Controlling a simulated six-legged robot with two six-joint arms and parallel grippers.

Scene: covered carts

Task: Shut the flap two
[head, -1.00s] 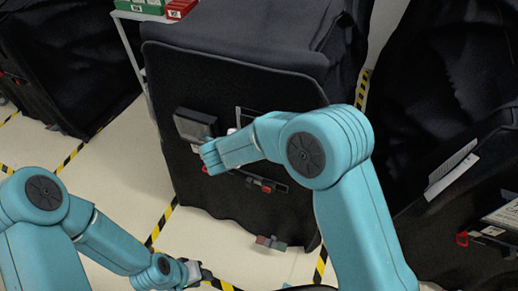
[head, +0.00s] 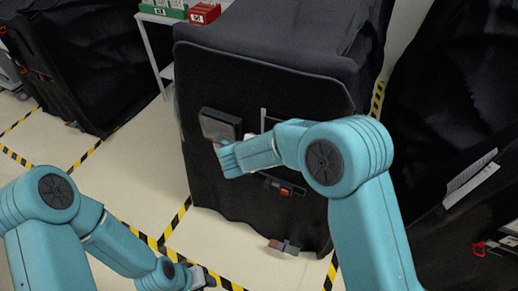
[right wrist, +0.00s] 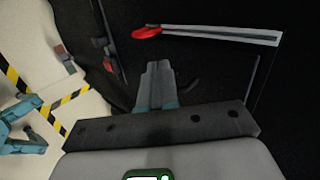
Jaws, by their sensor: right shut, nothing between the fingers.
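The black cloth front flap (head: 205,185) of the middle covered cart hangs down, with a wavy lower edge. A red tab with a strip (head: 286,190) is on its face. In the right wrist view a red tab (right wrist: 147,32) sits at the end of a pale strip (right wrist: 220,36). My right gripper (right wrist: 160,72) is shut and empty, close over the black cloth and apart from that tab in the picture; contact with the cloth cannot be told. In the head view its fingers are hidden. My left gripper (head: 204,279) is low at the bottom edge, over the floor; its fingers are unclear.
Other black-covered carts stand at left (head: 85,80) and right (head: 440,110). A white rack (head: 147,42) holds a green box (head: 163,8) and a red box (head: 204,13) behind. A red-and-grey clip (head: 284,246) is at the flap's bottom. The striped floor at left is open.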

